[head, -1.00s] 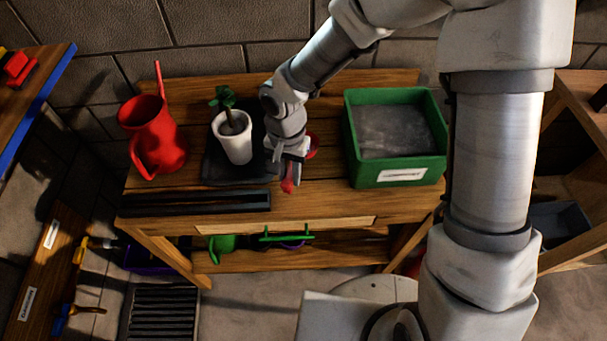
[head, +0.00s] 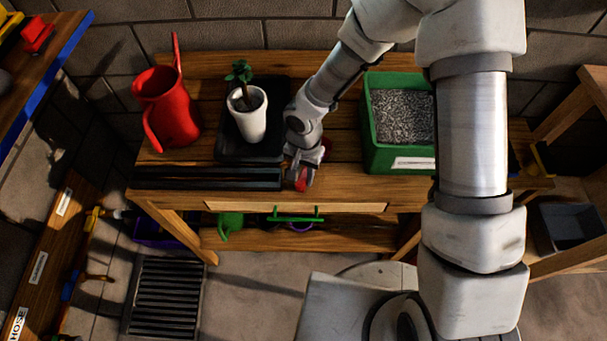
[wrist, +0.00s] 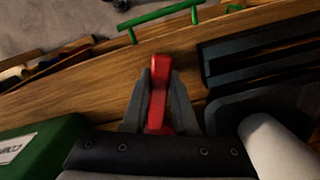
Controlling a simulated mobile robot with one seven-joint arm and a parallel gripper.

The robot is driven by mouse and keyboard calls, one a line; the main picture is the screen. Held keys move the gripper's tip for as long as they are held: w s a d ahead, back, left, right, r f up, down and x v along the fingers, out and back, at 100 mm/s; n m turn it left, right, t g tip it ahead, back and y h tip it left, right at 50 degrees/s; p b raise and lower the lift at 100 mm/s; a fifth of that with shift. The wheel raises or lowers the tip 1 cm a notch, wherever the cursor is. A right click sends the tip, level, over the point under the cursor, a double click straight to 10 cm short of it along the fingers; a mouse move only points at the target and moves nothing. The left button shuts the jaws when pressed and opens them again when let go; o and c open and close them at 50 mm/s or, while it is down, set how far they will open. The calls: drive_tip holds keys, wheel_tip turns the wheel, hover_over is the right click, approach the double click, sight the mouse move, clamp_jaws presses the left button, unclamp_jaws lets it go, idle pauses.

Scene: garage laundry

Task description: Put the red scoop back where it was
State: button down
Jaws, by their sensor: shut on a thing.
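The red scoop (head: 301,179) is held in my gripper (head: 300,182), over the front of the wooden bench, between the black tray and the green compost box. In the wrist view the scoop's narrow red part (wrist: 160,75) sticks out between the two grey fingers of my gripper (wrist: 159,100), which are shut on it. Another red part (head: 326,147) shows behind my wrist in the head view. The rest of the scoop is hidden by my gripper. I cannot tell whether the scoop touches the bench top.
The green compost box (head: 376,157) stands to the right. A white potted plant (head: 250,124) stands on a black tray (head: 231,153) to the left, with a red watering can (head: 170,115) beyond.

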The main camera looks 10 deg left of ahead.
drive_tip(key=c, duration=0.7)
unclamp_jaws()
wheel_tip(320, 180, up, 12)
drive_tip(key=p, duration=0.1)
drive_tip(key=w+d+r+t, duration=0.2)
drive_tip(key=w+d+r, duration=0.1)
drive_tip(key=d+r, duration=0.5)
drive_tip(key=s+d+r+t, duration=0.1)
drive_tip(key=s+d+r, duration=0.3)
drive_tip(key=d+r, duration=0.1)
drive_tip(key=s+d+r+n+t, duration=0.1)
drive_tip(key=s+d+r, duration=0.2)
drive_tip(key=d+r, duration=0.3)
drive_tip(key=s+d+r+t, duration=0.2)
drive_tip(key=s+d+r, duration=0.2)
drive_tip(key=d+r, duration=0.1)
drive_tip(key=shift+s+d+r+n, duration=0.2)
drive_tip(key=shift+s+n, duration=0.15)
drive_tip(key=shift+n, duration=0.05)
